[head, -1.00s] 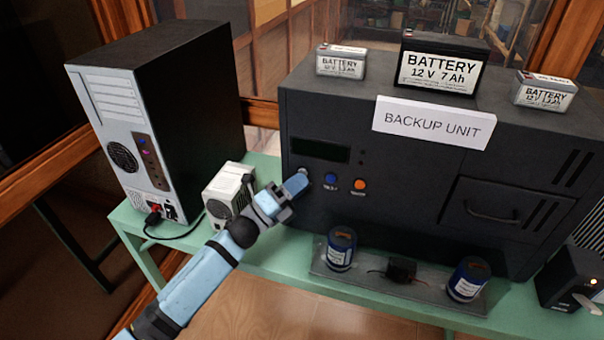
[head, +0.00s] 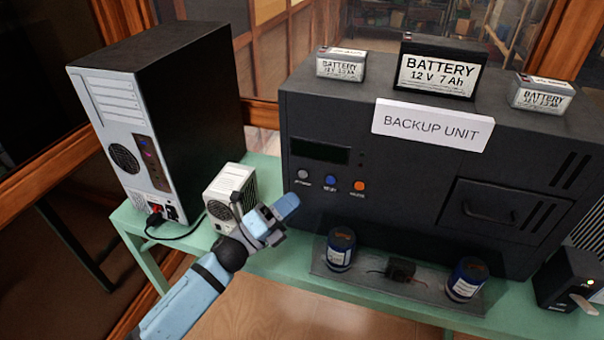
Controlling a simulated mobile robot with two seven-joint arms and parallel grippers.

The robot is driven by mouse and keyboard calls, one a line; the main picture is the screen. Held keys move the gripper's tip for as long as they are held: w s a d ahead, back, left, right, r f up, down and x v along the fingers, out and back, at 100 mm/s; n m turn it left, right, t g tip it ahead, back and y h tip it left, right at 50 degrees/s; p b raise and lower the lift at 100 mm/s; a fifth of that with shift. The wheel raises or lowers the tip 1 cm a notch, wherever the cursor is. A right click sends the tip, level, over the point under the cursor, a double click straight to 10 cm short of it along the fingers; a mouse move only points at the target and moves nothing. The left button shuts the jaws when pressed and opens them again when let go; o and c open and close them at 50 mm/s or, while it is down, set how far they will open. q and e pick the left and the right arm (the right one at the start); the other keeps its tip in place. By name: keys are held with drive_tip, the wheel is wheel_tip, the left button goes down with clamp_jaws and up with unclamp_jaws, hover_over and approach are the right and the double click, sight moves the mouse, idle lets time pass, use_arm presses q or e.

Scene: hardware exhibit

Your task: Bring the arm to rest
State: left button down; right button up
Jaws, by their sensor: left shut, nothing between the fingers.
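My left arm (head: 190,298) comes in from the lower left, light blue with dark joints. Its gripper (head: 288,205) is shut and empty, apart from the front of the dark backup unit (head: 400,175). The fingertips are a little below and left of the unit's row of grey, blue and orange buttons (head: 331,183). The gripper hides part of the green table behind it. My right gripper is not in view.
A small white power supply (head: 222,208) stands close behind the gripper, beside a tall computer tower (head: 150,130). Two blue cans (head: 340,250) stand on a grey plate in front of the unit. Batteries (head: 438,70) sit on top. The floor in front of the table is clear.

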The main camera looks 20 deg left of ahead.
use_arm(q)
drive_tip(key=shift+s, duration=0.45)
drive_tip(key=s+a+f+n+g+y+p, duration=0.1)
drive_tip(key=s+f+n+g+y+p, duration=0.1)
drive_tip(key=s+n, duration=0.5)
drive_tip(key=s+a+f+n+g+y+p, duration=0.1)
drive_tip(key=s+f+n+y+p, duration=0.4)
drive_tip(key=n, duration=0.6)
drive_tip(key=s+a+f+n+g+y+p, duration=0.1)
drive_tip(key=s+f+n+g+y+p, duration=0.2)
drive_tip(key=s+f+n, duration=0.4)
drive_tip(key=s+n+y+p, duration=0.1)
drive_tip(key=s+n+y, duration=0.1)
drive_tip(key=shift+s, duration=0.3)
drive_tip(key=shift+a+f, duration=0.1)
